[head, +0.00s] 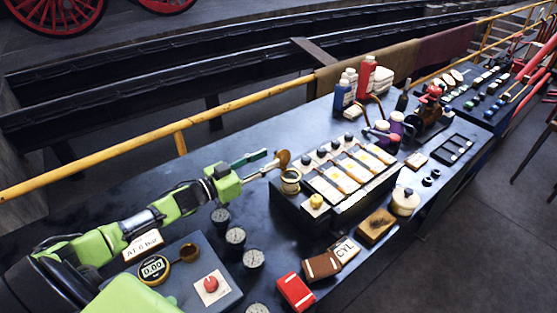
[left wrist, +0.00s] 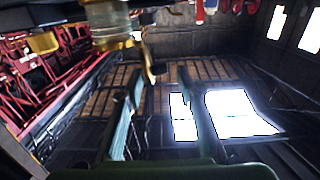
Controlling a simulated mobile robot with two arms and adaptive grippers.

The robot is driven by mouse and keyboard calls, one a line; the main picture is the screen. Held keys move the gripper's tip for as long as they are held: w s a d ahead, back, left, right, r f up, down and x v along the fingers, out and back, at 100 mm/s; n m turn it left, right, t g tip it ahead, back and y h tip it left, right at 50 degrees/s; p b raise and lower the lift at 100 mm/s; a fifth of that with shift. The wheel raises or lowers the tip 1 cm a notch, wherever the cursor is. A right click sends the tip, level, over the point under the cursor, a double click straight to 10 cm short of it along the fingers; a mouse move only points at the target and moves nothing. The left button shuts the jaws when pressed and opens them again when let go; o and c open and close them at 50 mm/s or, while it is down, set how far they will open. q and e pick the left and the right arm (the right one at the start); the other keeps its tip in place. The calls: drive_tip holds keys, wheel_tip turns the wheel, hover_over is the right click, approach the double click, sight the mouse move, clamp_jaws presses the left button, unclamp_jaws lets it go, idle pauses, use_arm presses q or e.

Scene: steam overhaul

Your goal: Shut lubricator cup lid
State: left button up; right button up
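The lubricator cup (head: 290,186) is a small brass-coloured cup at the near left corner of the lubricator box (head: 350,182). Its round brass lid (head: 283,158) stands raised above the cup's rim, so the lid is open. My left gripper (head: 266,162) is open and empty, just left of the lid. In the left wrist view, the cup (left wrist: 112,28) is at the top left and the lid (left wrist: 149,65) shows nearly edge-on, beyond the gap between my gripper's two teal fingers (left wrist: 160,88). I cannot tell whether a finger touches the lid. My right gripper is not in view.
Several gauges (head: 235,236) and a panel with a red button (head: 211,284) lie near my left arm. A red box (head: 295,291) and a CYL plate (head: 344,250) lie at the bench front. Bottles (head: 343,92) stand behind the box. A yellow rail (head: 180,124) runs behind the bench.

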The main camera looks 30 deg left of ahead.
sight(278, 154)
use_arm(q)
drive_tip(key=shift+b+x, duration=0.95)
drive_tip(key=shift+x, duration=1.7)
